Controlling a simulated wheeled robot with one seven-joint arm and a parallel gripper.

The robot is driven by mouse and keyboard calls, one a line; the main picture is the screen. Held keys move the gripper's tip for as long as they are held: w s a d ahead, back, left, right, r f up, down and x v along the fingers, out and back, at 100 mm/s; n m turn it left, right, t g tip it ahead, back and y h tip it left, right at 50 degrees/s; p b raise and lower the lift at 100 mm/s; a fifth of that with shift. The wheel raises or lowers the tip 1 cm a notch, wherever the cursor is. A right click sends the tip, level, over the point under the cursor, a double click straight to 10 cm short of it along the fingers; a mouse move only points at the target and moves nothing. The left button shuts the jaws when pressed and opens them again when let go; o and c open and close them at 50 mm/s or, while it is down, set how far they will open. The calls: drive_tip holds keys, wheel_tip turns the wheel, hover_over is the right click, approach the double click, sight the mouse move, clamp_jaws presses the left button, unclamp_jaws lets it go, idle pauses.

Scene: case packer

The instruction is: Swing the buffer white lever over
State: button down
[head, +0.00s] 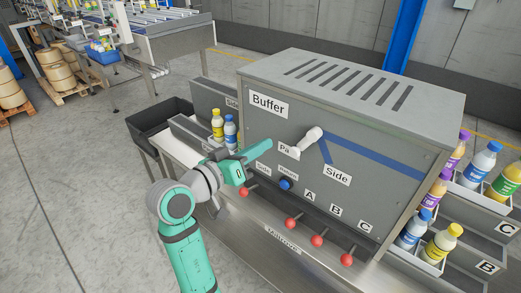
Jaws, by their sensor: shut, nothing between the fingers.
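The grey buffer cabinet (370,130) stands in the middle of the head view, labelled "Buffer". Its white lever (305,142) is on the front face, with its thick end up and right and its other end over the label "Pa…", partly covering it. The "Side" label (337,174) is below right of the lever. My gripper (269,149) is in front of the face, left of the lever, with its fingers together and nothing seen between them. In the picture there is a small gap between fingertips and lever; the depth gap is hard to judge.
Several red knobs (291,222) stick out below the face, near a blue button (285,184). Yellow and blue bottles (217,124) stand left of the cabinet, behind my gripper. More bottles sit in racks (468,207) at right.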

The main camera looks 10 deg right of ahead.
sight(305, 143)
drive_tip(key=w+d+f, duration=0.3)
drive_tip(key=d+f, duration=0.1)
drive_tip(key=d, duration=0.3)
drive_tip(key=shift+d, duration=0.2)
drive_tip(key=shift+f, duration=0.1)
